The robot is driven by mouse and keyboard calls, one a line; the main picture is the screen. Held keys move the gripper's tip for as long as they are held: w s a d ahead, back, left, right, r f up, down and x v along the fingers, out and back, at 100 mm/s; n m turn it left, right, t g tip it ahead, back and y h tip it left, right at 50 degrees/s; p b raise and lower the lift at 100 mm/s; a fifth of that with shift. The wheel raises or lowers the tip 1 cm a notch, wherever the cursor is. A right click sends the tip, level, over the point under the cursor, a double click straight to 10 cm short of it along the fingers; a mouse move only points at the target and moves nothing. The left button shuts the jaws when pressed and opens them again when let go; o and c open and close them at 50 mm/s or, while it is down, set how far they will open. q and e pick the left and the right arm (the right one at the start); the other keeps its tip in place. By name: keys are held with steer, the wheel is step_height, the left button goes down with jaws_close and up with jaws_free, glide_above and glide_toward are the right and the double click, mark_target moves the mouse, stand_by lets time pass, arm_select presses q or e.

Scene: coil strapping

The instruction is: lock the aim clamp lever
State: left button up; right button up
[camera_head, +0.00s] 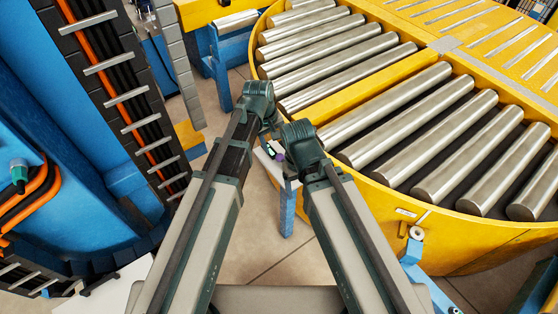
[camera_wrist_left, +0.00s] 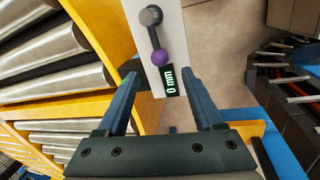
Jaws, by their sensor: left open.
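The aim clamp lever is a dark bar with a purple ball knob (camera_wrist_left: 160,58). It runs from a grey round pivot (camera_wrist_left: 151,16) on a narrow white panel (camera_wrist_left: 172,30). In the left wrist view the knob end points down the picture, near a display reading "0 mm" (camera_wrist_left: 171,80). My left gripper (camera_wrist_left: 160,84) is open, its fingers on either side of the panel; I see nothing between its pads touching the lever. In the head view the knob (camera_head: 279,157) is a small purple spot, mostly hidden by my arms. My right gripper's fingers do not show.
A yellow roller table (camera_head: 340,92) with steel rollers fills the right of the head view, close beside the panel. A blue post (camera_head: 287,210) stands under the panel. A blue machine with a cable chain (camera_head: 125,110) stands at left. Tiled floor (camera_head: 255,245) shows between.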

mark_target(279, 155)
arm_select(q)
steer(key=f+b, duration=0.2)
steer(key=d+f+b, duration=0.1)
steer(key=f+b, duration=0.1)
steer(key=f, duration=0.1)
steer(key=f+b, duration=0.2)
steer(key=shift+w+d+f, duration=0.15)
steer(key=shift+w, duration=0.2)
jaws_close()
stand_by(1.0)
